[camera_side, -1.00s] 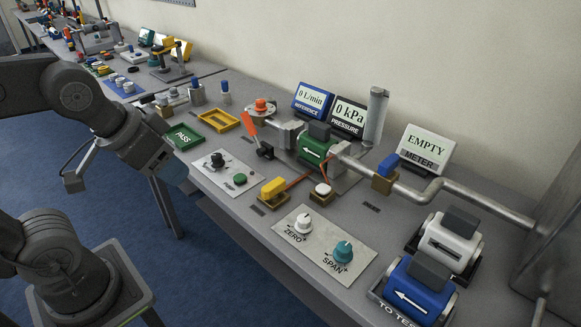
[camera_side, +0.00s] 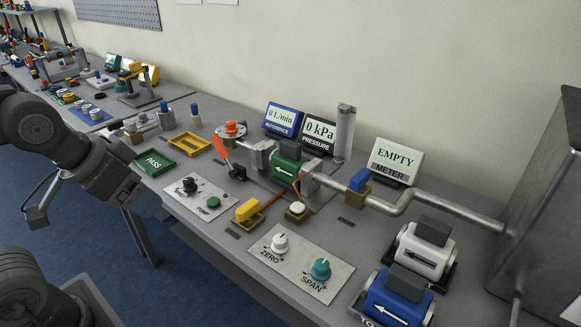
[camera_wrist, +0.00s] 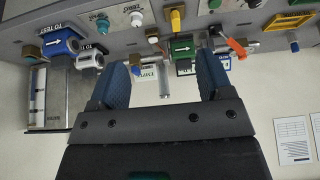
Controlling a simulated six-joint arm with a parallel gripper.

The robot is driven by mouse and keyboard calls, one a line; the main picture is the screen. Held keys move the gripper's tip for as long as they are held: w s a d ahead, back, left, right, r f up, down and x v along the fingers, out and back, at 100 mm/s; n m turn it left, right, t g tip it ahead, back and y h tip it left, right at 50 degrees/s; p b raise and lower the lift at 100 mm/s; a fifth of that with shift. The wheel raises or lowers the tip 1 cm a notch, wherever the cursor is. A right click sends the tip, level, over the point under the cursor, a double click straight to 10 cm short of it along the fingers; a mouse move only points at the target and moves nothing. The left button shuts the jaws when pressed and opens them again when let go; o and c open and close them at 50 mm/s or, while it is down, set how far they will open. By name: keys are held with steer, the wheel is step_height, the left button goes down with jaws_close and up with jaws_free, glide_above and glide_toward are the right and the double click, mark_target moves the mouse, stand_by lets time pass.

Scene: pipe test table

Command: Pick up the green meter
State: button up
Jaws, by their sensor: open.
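The green meter (camera_side: 288,164), a green block with a white arrow and a dark top, sits in the pipe line on the table in the side view. Pipe ends and clamps flank it. An orange-red lever (camera_side: 222,152) stands at its left. In the wrist view the green meter (camera_wrist: 182,47) shows beyond the fingers, with the yellow-handled valve above it. My gripper (camera_wrist: 161,82) is open, with two blue fingers apart and nothing between them. In the side view my gripper (camera_side: 146,203) hangs at the table's front left edge, well away from the meter; its fingertips are hard to make out.
White (camera_side: 425,247) and blue (camera_side: 396,297) meters stand in cradles at the right front. A panel with ZERO and SPAN knobs (camera_side: 300,263), a yellow-handled valve (camera_side: 247,210) and a green PASS tray (camera_side: 155,162) line the front. Displays (camera_side: 396,159) stand behind. A large metal tank (camera_side: 540,200) is at right.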

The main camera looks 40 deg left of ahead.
steer(key=o, duration=0.5)
steer(key=shift+c, duration=0.2)
steer(key=shift+r, duration=0.1)
steer(key=w+a+r, duration=0.1)
steer(key=w+r, duration=0.2)
steer(key=w, duration=0.4)
steer(key=w+r, duration=0.3)
steer(key=w, duration=0.3)
steer(key=g, duration=0.1)
glide_above(290, 143)
steer(key=s, duration=0.5)
step_height(290, 143, down, 8)
steer(key=x, duration=0.8)
steer(key=shift+w+a, duration=0.15)
steer(key=shift+a, duration=0.1)
steer(key=shift+d+x, duration=0.2)
steer(key=shift+x, duration=2.6)
